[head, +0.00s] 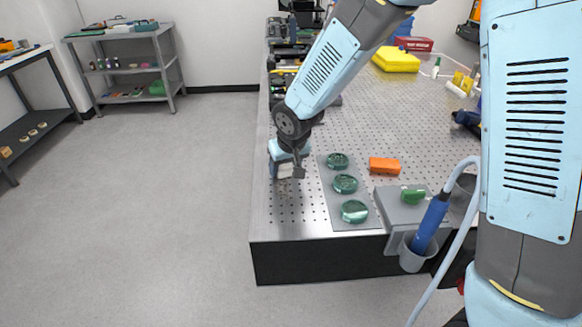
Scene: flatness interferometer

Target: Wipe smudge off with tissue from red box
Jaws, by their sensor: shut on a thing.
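My gripper (289,172) is low over the near left part of the perforated metal table, left of the grey plate (350,216). It is shut on a small pale piece that looks like tissue (284,170), partly hidden by the fingers. Three green glass discs lie in a row on the plate: a far disc (337,161), a middle disc (345,184) and a near disc (354,211). I cannot make out a smudge on any of them. A red box (413,44) with white lettering stands at the table's far end.
An orange block (384,166) lies right of the plate. A grey unit (404,208) with a green piece on top, and a blue-handled tool (430,223) in a grey cup, stand at the front edge. A yellow case (396,60) sits farther back. Perforated table beyond the discs is clear.

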